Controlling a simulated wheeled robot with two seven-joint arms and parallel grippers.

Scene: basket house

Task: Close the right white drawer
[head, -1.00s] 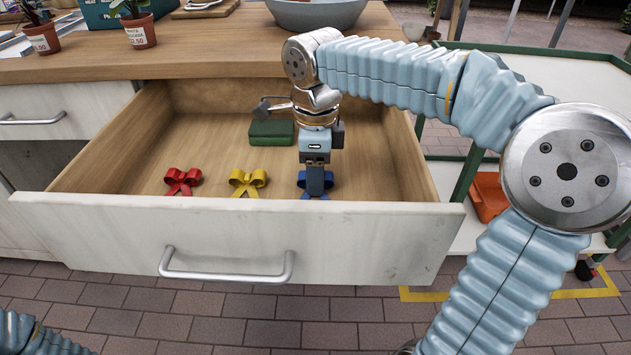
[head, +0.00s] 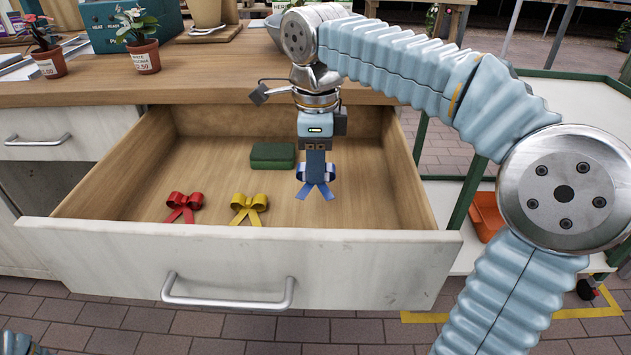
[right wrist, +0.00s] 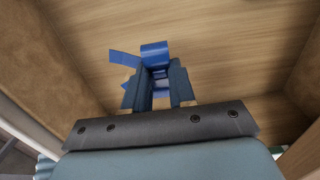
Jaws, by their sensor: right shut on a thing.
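The right white drawer (head: 120,255) stands wide open, with a metal bar handle (head: 228,301) on its front. My right gripper (head: 316,178) is over the inside of the drawer and points down. It is shut on a blue bow (head: 328,192), which also shows between the fingers in the right wrist view (right wrist: 155,52). The bow appears held above the drawer floor. A red bow (head: 184,206), a yellow bow (head: 248,208) and a green block (head: 272,156) lie in the drawer. A small part of my left arm shows at the lower left; its gripper is out of view.
Another drawer (head: 50,125) at the left is shut. A shelf cart with an orange bin (head: 487,214) stands at the right.

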